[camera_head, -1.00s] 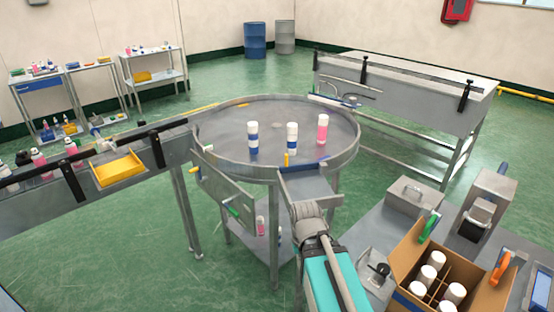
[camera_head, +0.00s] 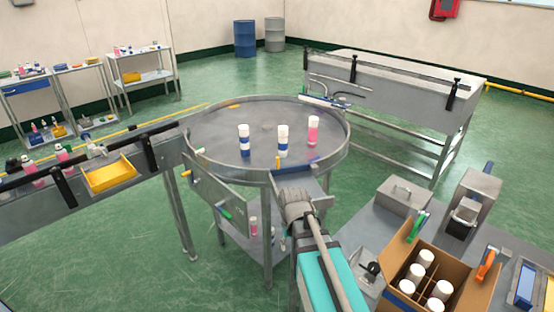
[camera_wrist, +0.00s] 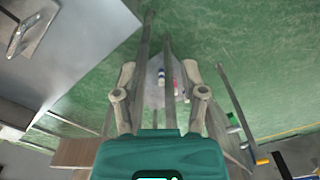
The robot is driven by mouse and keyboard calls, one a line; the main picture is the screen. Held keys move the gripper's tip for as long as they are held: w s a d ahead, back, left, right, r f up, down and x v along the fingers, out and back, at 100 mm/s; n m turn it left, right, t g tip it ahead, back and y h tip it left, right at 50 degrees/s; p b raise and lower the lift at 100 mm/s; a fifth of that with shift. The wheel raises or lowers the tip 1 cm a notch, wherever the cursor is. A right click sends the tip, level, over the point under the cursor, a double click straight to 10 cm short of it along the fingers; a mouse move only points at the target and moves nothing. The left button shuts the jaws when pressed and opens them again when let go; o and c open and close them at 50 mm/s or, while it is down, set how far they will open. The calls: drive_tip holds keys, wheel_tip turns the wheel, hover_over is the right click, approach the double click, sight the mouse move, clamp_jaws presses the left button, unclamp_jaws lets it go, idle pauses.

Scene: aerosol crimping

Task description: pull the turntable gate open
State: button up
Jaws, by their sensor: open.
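The round grey turntable (camera_head: 205,135) carries two white-and-blue bottles (camera_head: 243,138) and (camera_head: 283,138) and a pink bottle (camera_head: 312,130). At its front rim are a short upright yellow piece (camera_head: 278,162) and a blue strip (camera_head: 302,162) above a grey plate; I cannot tell for sure which part is the gate. My arm reaches toward this front edge, and its end hides part of the plate in the head view. My gripper (camera_wrist: 162,90) is open in the wrist view, with nothing between its fingers. Beyond them are metal legs and small bottles on a lower shelf.
A conveyor with a yellow tray (camera_head: 112,177) lies left of the turntable. On the right, a bench holds a cardboard box (camera_head: 462,268) of white-capped bottles and metal fixtures (camera_head: 404,193). A long steel table (camera_head: 400,85) stands behind. Green floor is open at the lower left.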

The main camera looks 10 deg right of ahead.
wheel_tip(320, 180, up, 22)
drive_tip(key=f+m+p, duration=0.1)
drive_tip(key=m+p, duration=0.1)
drive_tip(key=p, duration=1.8)
hover_over(278, 157)
drive_tip(key=shift+w+r, duration=0.2)
drive_tip(key=shift+f, duration=0.2)
wheel_tip(278, 157, down, 13)
drive_tip(key=b, duration=1.3)
drive_tip(key=shift+f, duration=0.2)
drive_tip(key=shift+b, duration=0.3)
clamp_jaws()
